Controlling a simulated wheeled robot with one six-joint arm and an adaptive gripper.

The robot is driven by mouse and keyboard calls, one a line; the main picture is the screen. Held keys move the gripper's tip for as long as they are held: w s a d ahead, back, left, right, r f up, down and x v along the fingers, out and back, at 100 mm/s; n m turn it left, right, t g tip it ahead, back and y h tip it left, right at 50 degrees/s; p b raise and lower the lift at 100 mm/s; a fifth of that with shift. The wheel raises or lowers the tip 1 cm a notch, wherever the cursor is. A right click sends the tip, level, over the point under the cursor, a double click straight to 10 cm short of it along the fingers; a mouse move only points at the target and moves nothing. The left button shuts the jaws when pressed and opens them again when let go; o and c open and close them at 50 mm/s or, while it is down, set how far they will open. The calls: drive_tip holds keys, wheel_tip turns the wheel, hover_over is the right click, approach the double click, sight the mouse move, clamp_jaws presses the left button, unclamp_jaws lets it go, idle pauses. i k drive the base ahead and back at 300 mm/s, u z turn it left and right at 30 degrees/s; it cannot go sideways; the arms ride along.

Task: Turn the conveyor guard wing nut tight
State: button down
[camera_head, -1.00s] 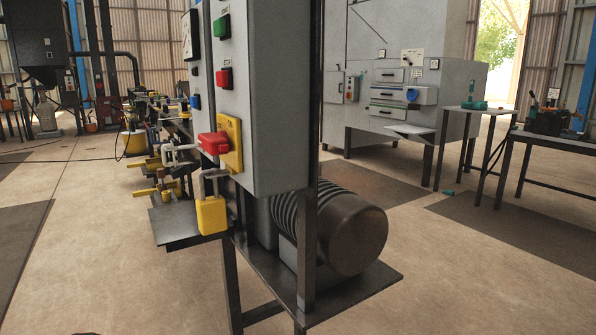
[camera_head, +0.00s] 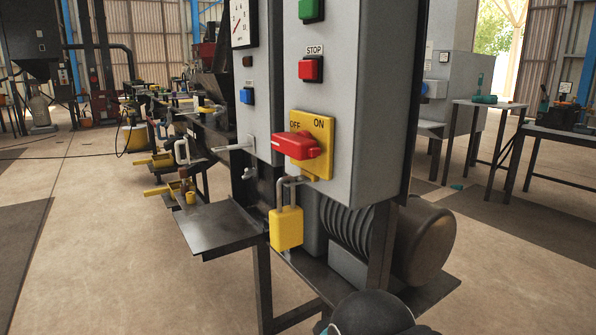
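I cannot make out the conveyor guard wing nut for sure. A small pale metal piece (camera_head: 248,173) sits on the dark frame left of the padlock, too small to identify. The press's conveyor side runs back to the left behind the grey control cabinet (camera_head: 350,90). A rounded dark part of my arm shows at the bottom edge. My gripper is not in view.
The cabinet has a red switch handle (camera_head: 297,145) on a yellow plate, with a yellow padlock (camera_head: 286,226) hanging below. A dark shelf (camera_head: 218,228) juts out to the left. A motor (camera_head: 420,240) sits low behind.

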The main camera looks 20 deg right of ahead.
sight(251, 170)
drive_tip(key=z, duration=0.05)
drive_tip(key=k, duration=1.3)
drive_tip(key=u, duration=0.55)
drive_tip(key=i, duration=0.6)
drive_tip(key=u, duration=0.6)
drive_tip(key=i, duration=1.4)
drive_tip(key=z, duration=0.8)
